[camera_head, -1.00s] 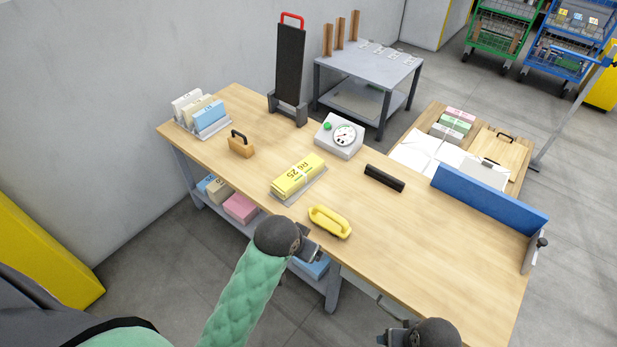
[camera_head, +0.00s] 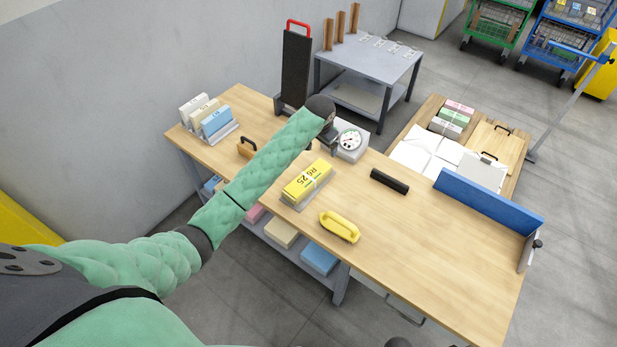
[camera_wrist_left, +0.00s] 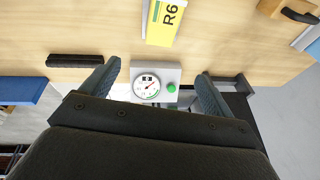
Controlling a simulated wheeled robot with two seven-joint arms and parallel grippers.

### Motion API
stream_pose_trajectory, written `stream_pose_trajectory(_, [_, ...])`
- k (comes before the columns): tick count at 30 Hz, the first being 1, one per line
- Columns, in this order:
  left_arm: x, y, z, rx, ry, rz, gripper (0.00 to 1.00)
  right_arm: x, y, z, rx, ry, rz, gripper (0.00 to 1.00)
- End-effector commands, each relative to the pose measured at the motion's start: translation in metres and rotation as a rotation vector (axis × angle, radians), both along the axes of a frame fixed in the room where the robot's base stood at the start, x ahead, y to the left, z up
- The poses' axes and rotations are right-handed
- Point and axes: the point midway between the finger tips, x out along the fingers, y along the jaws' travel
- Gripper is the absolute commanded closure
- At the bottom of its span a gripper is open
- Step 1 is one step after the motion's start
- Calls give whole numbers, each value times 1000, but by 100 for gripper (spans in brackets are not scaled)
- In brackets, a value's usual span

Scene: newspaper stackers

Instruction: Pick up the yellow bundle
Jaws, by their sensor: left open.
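The yellow bundle (camera_head: 308,178), with "R6 25" printed on it and a pale band around it, lies on a grey plate (camera_head: 294,203) on the wooden table. It also shows at the top of the left wrist view (camera_wrist_left: 166,22), cut off by the edge. My left gripper (camera_head: 331,140) is open and empty, beyond the bundle, over the dial scale (camera_head: 351,141). In the left wrist view the fingers (camera_wrist_left: 158,74) are spread, with the scale showing between them. My right gripper is out of view; only a dark bit of that arm shows at the bottom edge.
A yellow handled tool (camera_head: 340,227) lies in front of the bundle. A black bar (camera_head: 389,181) is to its right. A wooden block with a handle (camera_head: 246,150) is partly behind my left arm. A blue fence (camera_head: 488,203) stands at the right. The table's right middle is clear.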

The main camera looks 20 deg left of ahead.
Motion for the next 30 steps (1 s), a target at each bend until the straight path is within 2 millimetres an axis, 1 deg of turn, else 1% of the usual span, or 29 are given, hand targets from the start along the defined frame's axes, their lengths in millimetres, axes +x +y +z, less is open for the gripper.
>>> stream_pose_trajectory(1, [4, 9, -16, 8, 44, 8, 13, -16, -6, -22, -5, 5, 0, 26])
stream_pose_trajectory(3, [4, 20, -42, 10, 105, 14, 13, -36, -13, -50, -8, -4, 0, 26])
stream_pose_trajectory(6, [0, 33, -76, 4, 185, 26, 13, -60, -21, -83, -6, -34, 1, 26])
stream_pose_trajectory(9, [-7, 41, -100, -5, 241, 31, 13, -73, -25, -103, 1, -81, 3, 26])
stream_pose_trajectory(13, [-12, 44, -116, -18, 281, 28, 13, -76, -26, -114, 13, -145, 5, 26])
stream_pose_trajectory(20, [-15, 44, -124, -27, 297, 18, 13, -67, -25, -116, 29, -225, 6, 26])
stream_pose_trajectory(27, [-15, 43, -145, -28, 295, 15, 13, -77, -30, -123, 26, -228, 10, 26])
stream_pose_trajectory(30, [-15, 43, -150, -28, 296, 16, 13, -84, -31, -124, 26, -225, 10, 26])
